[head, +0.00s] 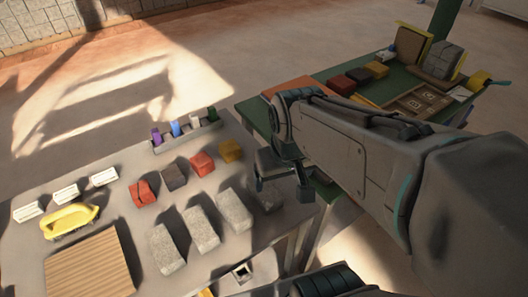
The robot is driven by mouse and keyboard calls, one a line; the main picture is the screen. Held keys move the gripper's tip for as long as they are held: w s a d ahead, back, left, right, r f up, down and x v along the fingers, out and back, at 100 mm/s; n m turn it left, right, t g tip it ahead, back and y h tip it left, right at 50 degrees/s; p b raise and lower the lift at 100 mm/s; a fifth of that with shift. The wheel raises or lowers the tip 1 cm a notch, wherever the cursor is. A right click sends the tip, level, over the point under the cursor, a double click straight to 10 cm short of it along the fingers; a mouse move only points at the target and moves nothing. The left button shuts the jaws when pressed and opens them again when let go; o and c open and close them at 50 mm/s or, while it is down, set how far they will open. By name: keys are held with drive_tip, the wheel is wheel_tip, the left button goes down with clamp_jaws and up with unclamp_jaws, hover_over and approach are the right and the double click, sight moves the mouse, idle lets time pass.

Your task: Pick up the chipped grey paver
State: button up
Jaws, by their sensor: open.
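Several grey pavers lie in a slanting row on the near grey table. They are a front left paver (166,249), a second (201,228), a third (235,211) and a fourth at the right end (267,194). I cannot tell from this view which one is chipped. My gripper (282,188) is open and empty, with its fingers pointing down. It is at the table's right edge, beside or above the right-end paver and partly covering it. I cannot judge its height exactly.
Behind the pavers sit a red block (143,193), a dark block (174,177), another red block (202,163) and a yellow block (231,151). A green table (333,75) stands beyond my arm.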

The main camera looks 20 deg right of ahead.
sight(264, 188)
drive_tip(key=w+f+n+g+b, duration=0.1)
drive_tip(key=w+f, duration=0.3)
drive_tip(key=w, duration=0.2)
drive_tip(key=w+f+n+g, duration=0.2)
drive_tip(key=w+f, duration=0.2)
drive_tip(key=w, duration=0.2)
drive_tip(key=f, duration=0.8)
drive_tip(key=shift+w+d+f+b, duration=0.1)
drive_tip(key=shift+w+f+b, duration=0.15)
drive_tip(key=shift+b, duration=0.1)
drive_tip(key=shift+w+f, duration=0.15)
drive_tip(key=shift+f, duration=1.15)
drive_tip(key=shift+w+f, duration=0.1)
drive_tip(key=shift+f, duration=1.15)
drive_tip(key=c, duration=1.7)
drive_tip(key=shift+r, duration=0.2)
